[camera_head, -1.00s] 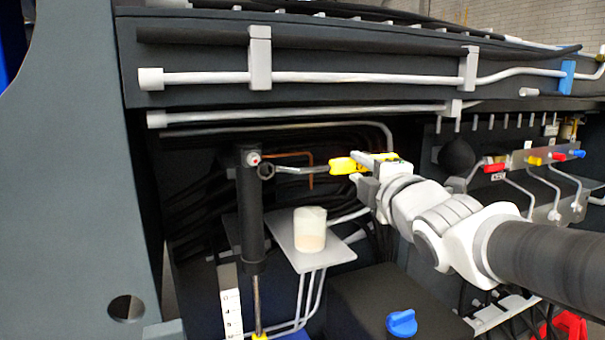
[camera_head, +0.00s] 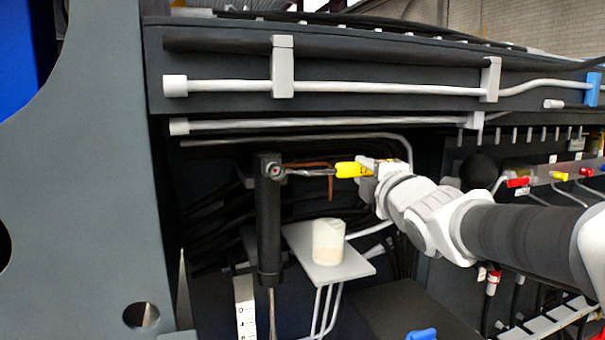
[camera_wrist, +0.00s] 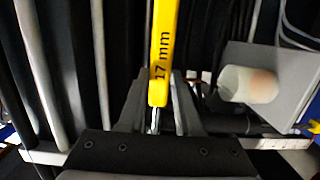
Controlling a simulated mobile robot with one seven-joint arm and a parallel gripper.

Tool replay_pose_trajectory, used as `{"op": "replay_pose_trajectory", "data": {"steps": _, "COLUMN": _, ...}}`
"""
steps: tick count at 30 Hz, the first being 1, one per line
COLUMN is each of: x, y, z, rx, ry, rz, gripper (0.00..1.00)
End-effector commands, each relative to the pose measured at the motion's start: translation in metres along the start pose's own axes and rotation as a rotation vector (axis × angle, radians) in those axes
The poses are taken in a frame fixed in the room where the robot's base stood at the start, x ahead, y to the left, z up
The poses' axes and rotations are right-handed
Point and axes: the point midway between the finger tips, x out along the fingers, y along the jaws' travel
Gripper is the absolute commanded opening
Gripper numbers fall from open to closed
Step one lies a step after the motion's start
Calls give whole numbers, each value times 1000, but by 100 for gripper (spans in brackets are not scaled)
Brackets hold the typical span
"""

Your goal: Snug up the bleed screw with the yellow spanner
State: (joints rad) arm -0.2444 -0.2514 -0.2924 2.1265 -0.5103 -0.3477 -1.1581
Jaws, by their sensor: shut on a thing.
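The yellow spanner (camera_head: 352,170) has a yellow handle and a grey metal shank pointing left. My gripper (camera_head: 374,170) is shut on the handle's right end. The bleed screw (camera_head: 274,170) is a small reddish-centred fitting at the top of an upright black cylinder (camera_head: 269,225). The spanner's left end is at the screw, seen nearly edge-on. I cannot tell whether it fits around the screw or only lies against it.
A white cup (camera_head: 328,240) with beige contents stands on a small grey shelf (camera_head: 355,268) below the spanner. Pale pipes (camera_head: 380,88) run across above. A copper-coloured thin pipe (camera_head: 330,188) passes close behind the spanner. A dark panel (camera_head: 110,200) stands at the left.

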Motion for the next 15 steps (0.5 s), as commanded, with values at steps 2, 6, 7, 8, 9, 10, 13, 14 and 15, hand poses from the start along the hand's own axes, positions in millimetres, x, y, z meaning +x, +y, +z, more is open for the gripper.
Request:
{"op": "replay_pose_trajectory", "data": {"steps": 2, "x": 2, "y": 1, "z": 0, "rx": 0, "ry": 0, "rz": 2, "gripper": 0}}
{"op": "replay_pose_trajectory", "data": {"steps": 6, "x": 7, "y": 1, "z": -1, "rx": 0, "ry": 0, "rz": 3, "gripper": 0}}
{"op": "replay_pose_trajectory", "data": {"steps": 7, "x": 8, "y": 1, "z": -1, "rx": 0, "ry": 0, "rz": 3, "gripper": 0}}
{"op": "replay_pose_trajectory", "data": {"steps": 8, "x": 8, "y": 1, "z": -1, "rx": 0, "ry": 0, "rz": 3, "gripper": 0}}
{"op": "replay_pose_trajectory", "data": {"steps": 9, "x": 10, "y": 0, "z": -1, "rx": 0, "ry": 0, "rz": 2, "gripper": 0}}
{"op": "replay_pose_trajectory", "data": {"steps": 10, "x": 10, "y": 0, "z": -2, "rx": 0, "ry": 0, "rz": 2, "gripper": 0}}
{"op": "replay_pose_trajectory", "data": {"steps": 13, "x": 11, "y": 1, "z": -2, "rx": 0, "ry": 0, "rz": 2, "gripper": 0}}
{"op": "replay_pose_trajectory", "data": {"steps": 14, "x": 11, "y": 1, "z": -2, "rx": 0, "ry": 0, "rz": 2, "gripper": 0}}
{"op": "replay_pose_trajectory", "data": {"steps": 15, "x": 11, "y": 1, "z": -2, "rx": 0, "ry": 0, "rz": 3, "gripper": 0}}
